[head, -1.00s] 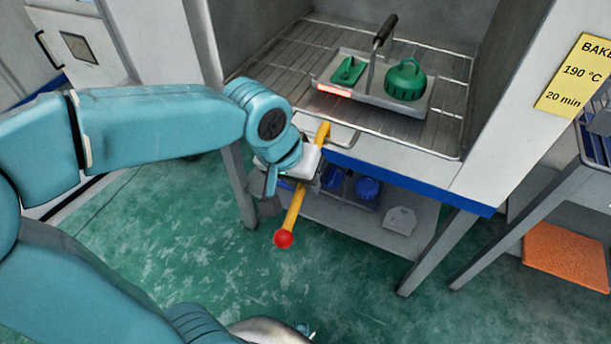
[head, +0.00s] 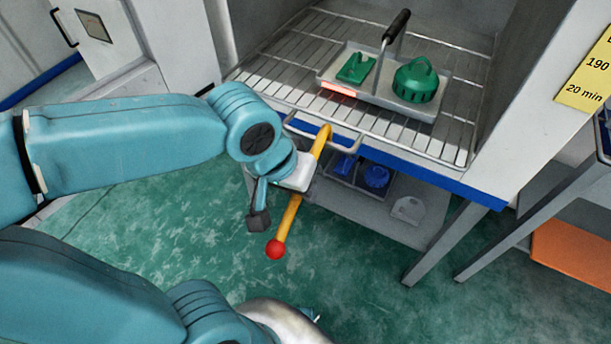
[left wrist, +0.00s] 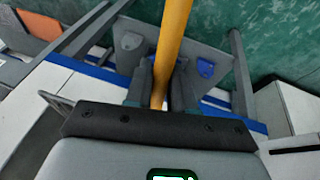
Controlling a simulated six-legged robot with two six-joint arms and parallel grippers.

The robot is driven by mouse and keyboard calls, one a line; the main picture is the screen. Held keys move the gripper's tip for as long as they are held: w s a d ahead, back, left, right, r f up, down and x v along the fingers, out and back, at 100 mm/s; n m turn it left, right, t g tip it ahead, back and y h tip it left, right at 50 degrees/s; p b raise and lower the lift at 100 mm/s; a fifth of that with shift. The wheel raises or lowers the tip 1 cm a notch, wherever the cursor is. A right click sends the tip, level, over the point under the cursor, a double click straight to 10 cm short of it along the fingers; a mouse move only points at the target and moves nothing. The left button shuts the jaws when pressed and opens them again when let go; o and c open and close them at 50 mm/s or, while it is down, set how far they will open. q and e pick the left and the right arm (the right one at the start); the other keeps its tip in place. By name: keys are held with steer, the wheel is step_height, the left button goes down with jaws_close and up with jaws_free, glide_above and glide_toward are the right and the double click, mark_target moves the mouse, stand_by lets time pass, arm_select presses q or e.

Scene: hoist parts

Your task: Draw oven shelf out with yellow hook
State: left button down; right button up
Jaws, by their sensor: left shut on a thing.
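The yellow hook (head: 291,216) is a rod with a red ball at its lower end. My left gripper (head: 292,194) is shut on the rod, below its curved top. The curved top is at the wire handle (head: 352,146) on the front of the oven shelf (head: 452,152) and appears to be over its bar; exact contact is hard to see. The shelf is a wire rack in the oven opening. In the left wrist view the yellow rod (left wrist: 174,45) passes between the fingers.
A grey tray (head: 455,90) with a black-gripped handle stands on the shelf, holding green parts (head: 416,82). A yellow bake note (head: 588,75) is on the right wall. The green floor (head: 350,270) in front is clear.

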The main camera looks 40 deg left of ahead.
mark_target(282, 222)
arm_select(q)
steer(key=shift+s+d+p, duration=0.25)
steer(key=shift+s, duration=0.8)
steer(key=shift+s+d+p, duration=0.2)
steer(key=shift+s+d, duration=0.05)
steer(key=shift+s, duration=0.8)
steer(key=shift+s+d+p, duration=0.25)
steer(key=shift+s, duration=0.8)
